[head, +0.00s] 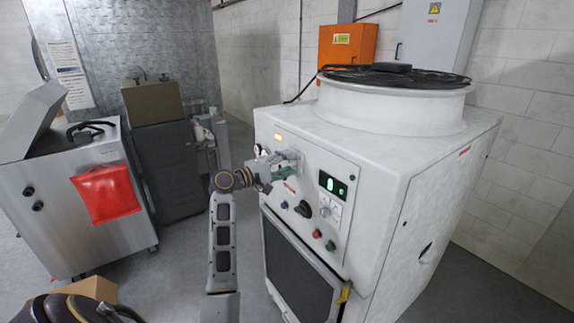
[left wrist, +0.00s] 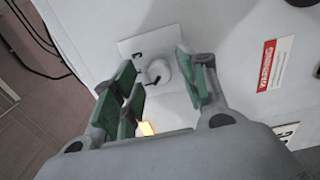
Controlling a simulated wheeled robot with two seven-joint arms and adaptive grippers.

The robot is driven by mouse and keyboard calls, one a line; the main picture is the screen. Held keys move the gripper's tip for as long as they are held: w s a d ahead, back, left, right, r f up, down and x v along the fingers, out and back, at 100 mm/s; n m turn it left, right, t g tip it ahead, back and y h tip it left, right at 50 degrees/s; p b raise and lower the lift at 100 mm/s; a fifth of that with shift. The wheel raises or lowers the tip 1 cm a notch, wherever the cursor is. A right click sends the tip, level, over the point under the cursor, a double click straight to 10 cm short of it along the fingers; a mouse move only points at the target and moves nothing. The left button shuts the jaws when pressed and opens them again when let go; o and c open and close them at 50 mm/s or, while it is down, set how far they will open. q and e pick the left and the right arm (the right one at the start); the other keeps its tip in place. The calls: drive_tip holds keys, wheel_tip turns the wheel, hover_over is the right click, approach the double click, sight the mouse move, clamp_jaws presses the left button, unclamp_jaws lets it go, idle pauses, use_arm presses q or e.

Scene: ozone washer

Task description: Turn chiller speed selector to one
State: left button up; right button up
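The chiller (head: 398,150) is the large white cabinet with a round fan on top. In the left wrist view, a round white selector knob (left wrist: 157,72) with a dark pointer sits on a small pale plate (left wrist: 134,45). The plate's markings are too small to read. My left gripper (left wrist: 153,82) is open, with green finger pads on either side of the knob; I cannot tell whether they touch it. In the head view, my left gripper (head: 287,164) is at the upper left of the chiller's front and hides the knob. My right gripper is not in view.
Right of the gripper are a lit green display (head: 333,185), a black knob (head: 303,208) and coloured buttons. A yellow lamp (head: 278,137) glows above the gripper. A dark grille door (head: 298,272) is below. A steel cabinet (head: 75,195) stands left; grey floor lies between.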

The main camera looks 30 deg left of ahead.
use_arm(q)
drive_tip(key=shift+d, duration=0.1)
drive_tip(key=v, duration=1.2)
idle(0.4)
drive_tip(key=shift+f, duration=0.1)
idle(0.4)
